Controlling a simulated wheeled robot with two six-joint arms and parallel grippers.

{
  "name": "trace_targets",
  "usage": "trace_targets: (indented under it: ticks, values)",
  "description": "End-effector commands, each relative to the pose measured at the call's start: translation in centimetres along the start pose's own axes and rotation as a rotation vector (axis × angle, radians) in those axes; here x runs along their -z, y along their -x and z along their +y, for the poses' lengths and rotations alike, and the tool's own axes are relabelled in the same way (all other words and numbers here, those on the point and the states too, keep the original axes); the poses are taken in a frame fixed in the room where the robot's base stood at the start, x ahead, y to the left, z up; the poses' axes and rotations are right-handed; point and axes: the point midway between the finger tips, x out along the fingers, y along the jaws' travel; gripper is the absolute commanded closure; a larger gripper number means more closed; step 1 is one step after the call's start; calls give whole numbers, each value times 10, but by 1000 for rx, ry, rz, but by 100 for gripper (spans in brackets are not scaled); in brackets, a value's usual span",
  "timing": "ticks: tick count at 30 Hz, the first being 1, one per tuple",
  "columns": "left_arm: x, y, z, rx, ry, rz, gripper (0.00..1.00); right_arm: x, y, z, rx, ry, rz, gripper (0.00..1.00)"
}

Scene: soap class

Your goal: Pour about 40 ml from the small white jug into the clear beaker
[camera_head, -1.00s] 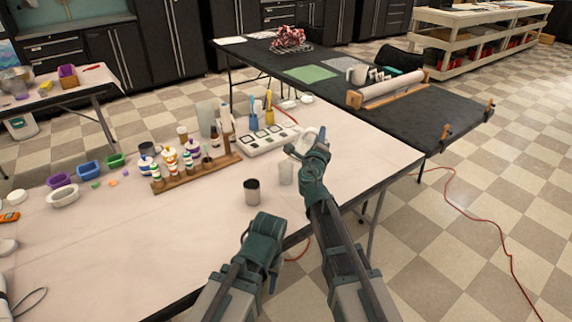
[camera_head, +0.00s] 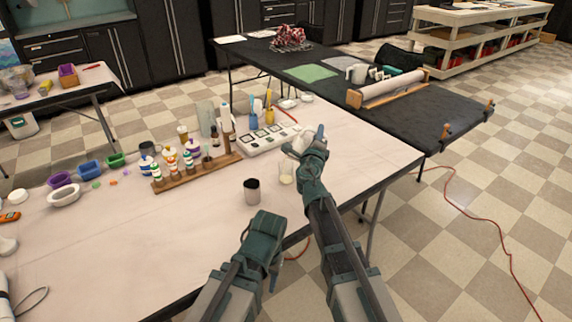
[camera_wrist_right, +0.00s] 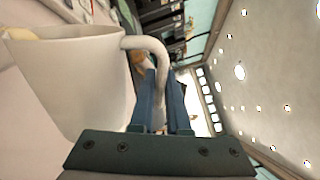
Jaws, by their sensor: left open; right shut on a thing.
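The small white jug (camera_head: 298,143) is held above the table, tipped toward the left over the clear beaker. In the right wrist view the jug (camera_wrist_right: 78,85) fills the left side, with pale yellowish liquid at its rim. My right gripper (camera_head: 317,140) is shut on the jug's handle; its blue fingers (camera_wrist_right: 162,92) show around the handle in the wrist view. The clear beaker (camera_head: 286,173) stands upright on the table below the jug, with a pale yellowish layer low inside. My left gripper (camera_head: 266,222) is open and empty near the table's front edge.

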Motion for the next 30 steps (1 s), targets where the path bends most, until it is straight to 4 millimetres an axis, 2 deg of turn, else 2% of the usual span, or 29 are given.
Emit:
trace_targets:
  ticks: [30]
  values:
    - [0,6,0,0,0,0,50,-7,0,-3,-1,50,-2,100]
